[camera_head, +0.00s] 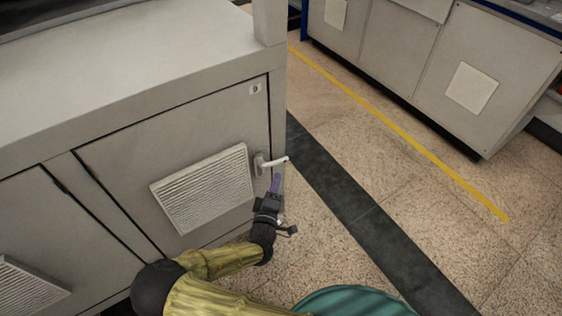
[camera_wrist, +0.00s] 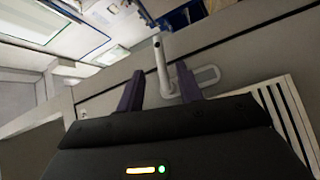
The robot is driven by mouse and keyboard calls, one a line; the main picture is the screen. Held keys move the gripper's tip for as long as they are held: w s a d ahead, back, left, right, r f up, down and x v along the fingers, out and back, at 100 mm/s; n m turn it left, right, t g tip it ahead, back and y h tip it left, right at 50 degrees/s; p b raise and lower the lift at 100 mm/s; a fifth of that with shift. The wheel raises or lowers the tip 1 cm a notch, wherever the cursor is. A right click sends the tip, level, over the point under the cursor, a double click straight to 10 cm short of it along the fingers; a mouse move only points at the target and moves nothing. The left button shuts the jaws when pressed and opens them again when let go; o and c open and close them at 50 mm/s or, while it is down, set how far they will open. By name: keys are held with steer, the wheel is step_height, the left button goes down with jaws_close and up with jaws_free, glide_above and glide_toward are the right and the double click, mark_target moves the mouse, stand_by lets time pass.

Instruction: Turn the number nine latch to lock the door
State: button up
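The cabinet door (camera_head: 140,150) is a grey panel with a small label (camera_head: 255,89) near its top right corner; the label's character is too small to read surely. A white latch handle (camera_head: 273,162) on a plate sticks out to the right near the door's right edge. My gripper (camera_head: 276,180) is just below the handle. In the wrist view the latch handle (camera_wrist: 161,62) stands between the two purple fingers of my gripper (camera_wrist: 158,85). The fingers are apart, and I see no clear contact with the handle.
A louvred vent (camera_head: 203,188) is on the door left of the latch. Another grey cabinet (camera_head: 410,60) stands across the aisle. The speckled floor (camera_head: 350,130) between them is free, with a yellow line (camera_head: 400,130) and a dark strip (camera_head: 350,205).

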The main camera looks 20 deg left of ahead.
mark_target(281, 159)
steer(key=w, duration=0.3)
steer(key=w+b, duration=0.1)
steer(key=w, duration=0.2)
steer(key=w+a, duration=0.1)
steer(key=w, duration=0.2)
steer(key=shift+w+r, duration=0.25)
steer(key=shift+w, duration=0.05)
jaws_close()
